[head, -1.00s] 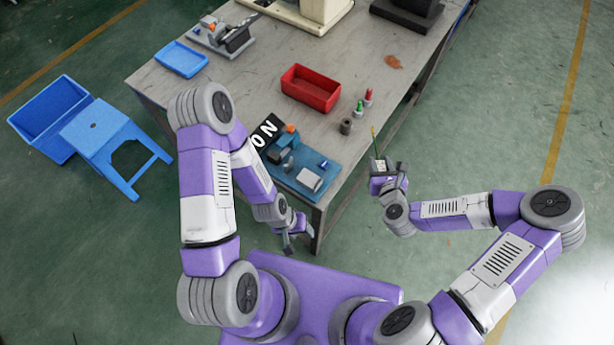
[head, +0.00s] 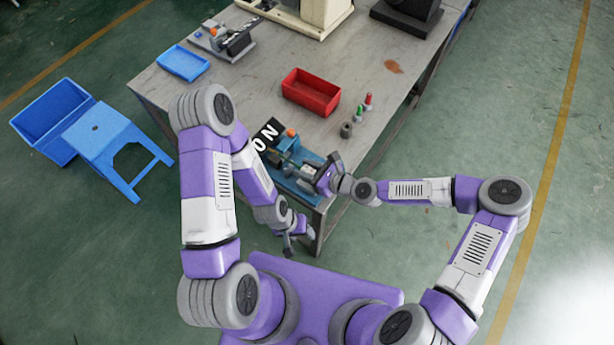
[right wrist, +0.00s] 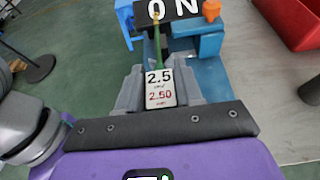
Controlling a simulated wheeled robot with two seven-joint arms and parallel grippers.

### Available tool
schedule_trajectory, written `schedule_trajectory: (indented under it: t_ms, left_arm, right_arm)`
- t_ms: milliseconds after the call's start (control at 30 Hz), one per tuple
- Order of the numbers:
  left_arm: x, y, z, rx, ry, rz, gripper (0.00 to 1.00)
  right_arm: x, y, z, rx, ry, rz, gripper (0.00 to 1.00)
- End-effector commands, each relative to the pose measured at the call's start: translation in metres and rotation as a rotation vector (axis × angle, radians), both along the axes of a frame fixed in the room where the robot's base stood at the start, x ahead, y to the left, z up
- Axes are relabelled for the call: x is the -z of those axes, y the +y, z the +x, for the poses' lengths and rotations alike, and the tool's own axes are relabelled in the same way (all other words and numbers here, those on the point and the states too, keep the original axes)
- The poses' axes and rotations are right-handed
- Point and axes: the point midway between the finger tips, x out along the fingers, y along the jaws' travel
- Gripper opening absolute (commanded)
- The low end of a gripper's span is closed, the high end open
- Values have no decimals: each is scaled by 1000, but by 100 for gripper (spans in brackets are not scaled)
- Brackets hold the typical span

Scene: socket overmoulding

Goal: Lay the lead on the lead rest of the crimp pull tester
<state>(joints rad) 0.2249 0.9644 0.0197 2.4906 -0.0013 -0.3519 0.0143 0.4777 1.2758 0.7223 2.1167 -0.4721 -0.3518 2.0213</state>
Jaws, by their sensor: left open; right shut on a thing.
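The crimp pull tester (head: 290,152), a blue-based device with a black sign reading "0 N" (head: 266,134), stands on the near corner of the table. It also shows in the right wrist view (right wrist: 212,75). My right gripper (head: 322,178) is over the tester's right side. It is shut on the lead (right wrist: 159,50), which has a green length, a yellowish far end and a white tag reading "2.5" and "2.50". The lead points toward the sign. I cannot tell whether it touches the tester; the lead rest is not clearly visible. My left gripper (head: 290,246) is open and empty, off the table's near edge.
A red bin (head: 310,94) stands behind the tester. A grey cylinder (head: 346,130) and small red and green pieces (head: 364,103) stand to its right. A blue tray (head: 183,64) and another device (head: 225,40) are farther back.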

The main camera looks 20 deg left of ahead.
Motion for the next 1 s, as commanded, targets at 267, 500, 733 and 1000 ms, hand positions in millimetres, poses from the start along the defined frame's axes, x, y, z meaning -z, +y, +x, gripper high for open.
schedule_trajectory:
  t_ms: [267, 500, 733, 1000]
  left_arm:
    - [7, 0, 0, 0, 0, 0, 52]
    - [7, 0, 0, 0, 0, 0, 52]
    - [10, 0, 0, 0, 0, 0, 52]
    - [10, 0, 0, 0, 0, 0, 52]
  right_arm:
    - [36, 0, 0, 1, 1, 0, 1]
    - [39, 0, 0, 0, 0, 0, 1]
    - [43, 0, 0, 1, 1, 0, 40]
    - [42, 0, 0, 1, 1, 0, 61]
